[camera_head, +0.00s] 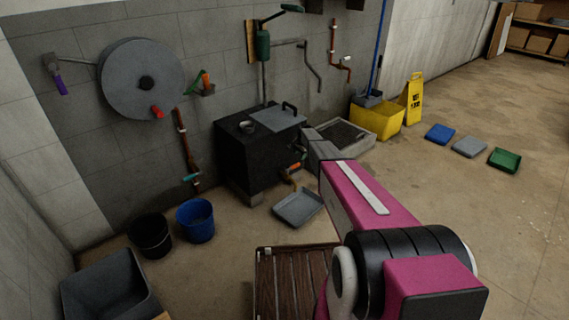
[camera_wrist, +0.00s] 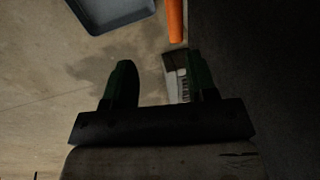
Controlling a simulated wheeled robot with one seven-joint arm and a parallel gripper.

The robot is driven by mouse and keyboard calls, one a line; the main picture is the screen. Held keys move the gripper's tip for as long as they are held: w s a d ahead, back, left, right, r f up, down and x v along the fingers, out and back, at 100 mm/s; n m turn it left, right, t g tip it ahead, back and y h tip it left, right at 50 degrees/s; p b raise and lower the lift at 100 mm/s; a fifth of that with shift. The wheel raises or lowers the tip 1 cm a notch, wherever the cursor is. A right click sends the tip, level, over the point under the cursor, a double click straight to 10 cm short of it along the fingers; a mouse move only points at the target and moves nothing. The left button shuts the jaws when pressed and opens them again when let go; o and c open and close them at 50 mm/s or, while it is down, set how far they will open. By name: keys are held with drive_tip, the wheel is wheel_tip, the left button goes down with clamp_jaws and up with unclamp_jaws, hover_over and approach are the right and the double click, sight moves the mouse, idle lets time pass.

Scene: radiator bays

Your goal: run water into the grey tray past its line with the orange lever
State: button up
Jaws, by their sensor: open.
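The orange lever (camera_head: 294,166) is on the low front of a black tank (camera_head: 240,160). It also shows in the wrist view (camera_wrist: 175,20), at the top, beyond my fingertips. The grey tray (camera_head: 298,207) lies on the floor below and in front of the lever; part of it shows at the top of the wrist view (camera_wrist: 112,14). Its line and any water in it cannot be made out. My gripper (camera_wrist: 163,80) is open, with nothing between its dark green fingers, and is apart from the lever. In the head view my gripper cannot be clearly made out near the tank.
A slatted wooden pallet (camera_head: 290,285) lies in front of the tray. A blue bucket (camera_head: 196,222) and a black bucket (camera_head: 150,236) stand left of the tank. A square floor basin (camera_head: 345,137) and yellow mop bucket (camera_head: 377,121) are at right.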

sight(295, 165)
drive_tip(key=w+f, duration=0.1)
drive_tip(key=f, duration=0.2)
drive_tip(key=w+a+f, duration=0.1)
drive_tip(key=f, duration=0.3)
drive_tip(key=w+a+f, duration=0.1)
drive_tip(key=w+f, duration=0.1)
drive_tip(key=f, duration=0.2)
drive_tip(key=shift+f, duration=0.2)
drive_tip(key=shift+s, duration=0.1)
clamp_jaws()
